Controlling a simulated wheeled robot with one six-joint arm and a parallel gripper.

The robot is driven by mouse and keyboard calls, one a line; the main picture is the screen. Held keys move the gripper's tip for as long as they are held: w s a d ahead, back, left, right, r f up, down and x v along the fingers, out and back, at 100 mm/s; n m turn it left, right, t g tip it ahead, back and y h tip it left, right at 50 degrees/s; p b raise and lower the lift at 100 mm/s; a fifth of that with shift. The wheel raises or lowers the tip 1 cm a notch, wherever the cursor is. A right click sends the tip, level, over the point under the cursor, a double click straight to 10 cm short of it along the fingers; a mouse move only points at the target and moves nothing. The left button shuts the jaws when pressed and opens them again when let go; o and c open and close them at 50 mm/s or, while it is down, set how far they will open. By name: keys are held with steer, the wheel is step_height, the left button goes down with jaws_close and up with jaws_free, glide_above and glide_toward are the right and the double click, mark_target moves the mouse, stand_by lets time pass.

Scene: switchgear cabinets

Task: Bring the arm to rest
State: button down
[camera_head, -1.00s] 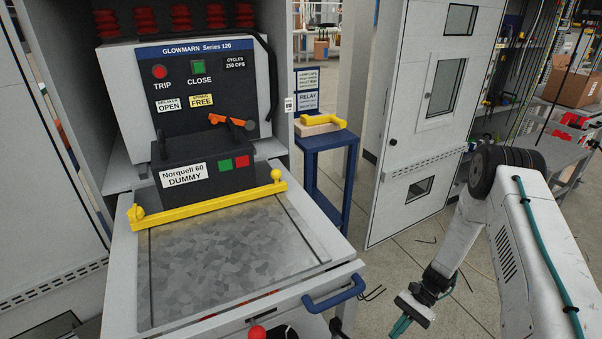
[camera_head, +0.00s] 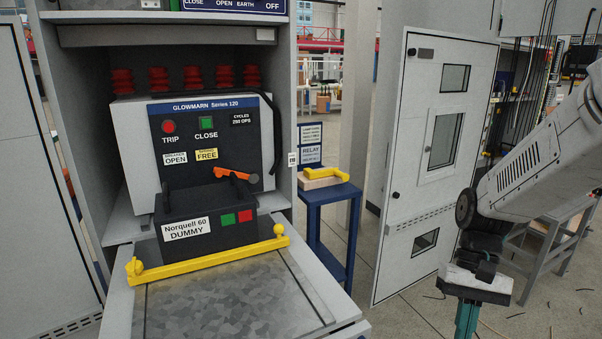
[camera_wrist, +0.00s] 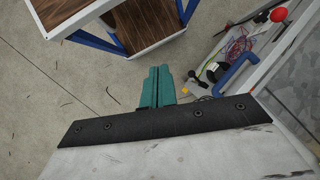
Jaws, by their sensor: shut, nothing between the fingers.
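My gripper (camera_head: 466,318) hangs at the lower right of the head view, pointing down, with its teal fingers cut off by the bottom edge. In the wrist view the teal fingers (camera_wrist: 158,86) lie side by side, shut, with nothing between them. The gripper is in free air, right of the truck table and in front of the open cabinet door. My arm comes in from the right edge, its upper link sloping down to the wrist.
The breaker (camera_head: 210,140) and the Norquell 60 dummy (camera_head: 207,218) stand behind a yellow bar (camera_head: 207,257) on the truck table. A blue stand (camera_head: 328,197) holds a yellow handle (camera_head: 327,176). The open door (camera_head: 437,150) stands behind my gripper. A blue handle (camera_wrist: 235,75) shows in the wrist view.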

steer(key=s+a+r+n+t+h, duration=0.2)
steer(key=s+r+t, duration=0.4)
steer(key=s+r, duration=0.6)
steer(key=shift+r+n+t, duration=0.25)
steer(key=shift+n+t, duration=0.05)
steer(key=shift+n, duration=0.1)
